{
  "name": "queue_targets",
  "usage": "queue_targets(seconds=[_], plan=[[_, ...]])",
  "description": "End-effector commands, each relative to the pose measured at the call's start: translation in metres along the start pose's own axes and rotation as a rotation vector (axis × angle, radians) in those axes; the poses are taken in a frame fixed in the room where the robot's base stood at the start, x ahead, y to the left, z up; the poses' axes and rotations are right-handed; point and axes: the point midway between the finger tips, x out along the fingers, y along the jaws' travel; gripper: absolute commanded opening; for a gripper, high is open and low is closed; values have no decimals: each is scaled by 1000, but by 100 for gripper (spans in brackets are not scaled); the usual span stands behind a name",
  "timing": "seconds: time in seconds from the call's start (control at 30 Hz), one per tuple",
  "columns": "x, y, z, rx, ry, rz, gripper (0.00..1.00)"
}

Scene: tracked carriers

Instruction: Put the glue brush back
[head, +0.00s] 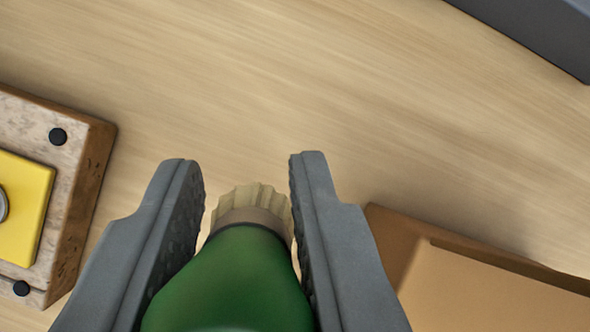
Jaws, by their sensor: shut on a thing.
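The glue brush (237,285) has a green handle, a brownish collar and pale bristles that point away from me. It sits between the two grey fingers of my gripper (247,165), at the bottom middle of the head view. My gripper is shut on the brush, and the bristle end lies between the fingertips. The rear of the handle is cut off by the bottom edge. I cannot tell how high the brush is above the wooden surface.
A wooden block (82,170) with a yellow plate (25,205) and black studs lies at the left. A brown box-like thing (500,290) is at the lower right. A dark grey edge (530,30) crosses the upper right corner. The wooden surface (260,80) between them is clear.

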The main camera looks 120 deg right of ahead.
Motion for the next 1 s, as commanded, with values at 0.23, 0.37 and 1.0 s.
queue_targets(seconds=[0.23,0.37,1.0], plan=[[22,0,12,0,0,0,4],[30,0,17,0,-1,0,4],[56,0,32,1,0,0,30]])
